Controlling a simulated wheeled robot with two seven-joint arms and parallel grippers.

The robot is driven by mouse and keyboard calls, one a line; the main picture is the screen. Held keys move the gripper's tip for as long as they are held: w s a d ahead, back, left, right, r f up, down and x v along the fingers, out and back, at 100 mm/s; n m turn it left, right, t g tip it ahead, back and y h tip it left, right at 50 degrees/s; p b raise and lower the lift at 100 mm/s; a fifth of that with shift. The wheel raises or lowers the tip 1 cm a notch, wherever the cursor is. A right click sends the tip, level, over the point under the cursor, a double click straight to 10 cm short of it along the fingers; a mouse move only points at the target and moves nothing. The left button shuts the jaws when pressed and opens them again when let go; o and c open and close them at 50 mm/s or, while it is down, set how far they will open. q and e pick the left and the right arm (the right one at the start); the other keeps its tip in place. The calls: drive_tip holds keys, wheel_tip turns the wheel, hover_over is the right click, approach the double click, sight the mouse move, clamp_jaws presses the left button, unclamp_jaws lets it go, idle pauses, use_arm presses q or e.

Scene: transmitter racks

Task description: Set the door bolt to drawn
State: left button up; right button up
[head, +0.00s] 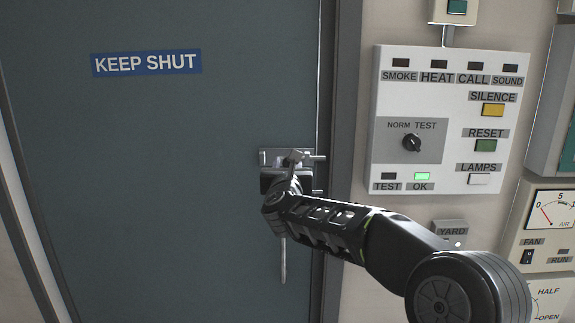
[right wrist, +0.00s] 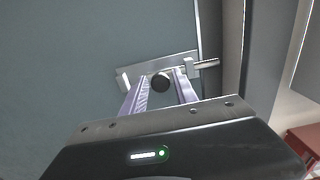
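The door bolt is a metal plate (head: 270,155) with a sliding rod on the grey-green door (head: 150,200), near its right edge. The rod's end (head: 319,157) sticks out to the right, reaching the door's edge by the frame. In the right wrist view the bolt has a round black knob (right wrist: 161,82), and its rod end (right wrist: 207,63) shows at right. My right gripper (right wrist: 161,90) is at the bolt with its two fingers apart, one on each side of the knob. I see gaps beside the knob. In the head view my arm hides part of the bolt. My left gripper is not in view.
A white alarm panel (head: 450,120) with lamps, buttons and a knob is on the wall at right. A small YARD box (head: 451,235) sits below it. A slim metal handle (head: 283,260) hangs below my gripper. The door frame (head: 341,100) stands right of the bolt.

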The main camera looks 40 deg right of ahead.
clamp_jaws()
idle(1.1)
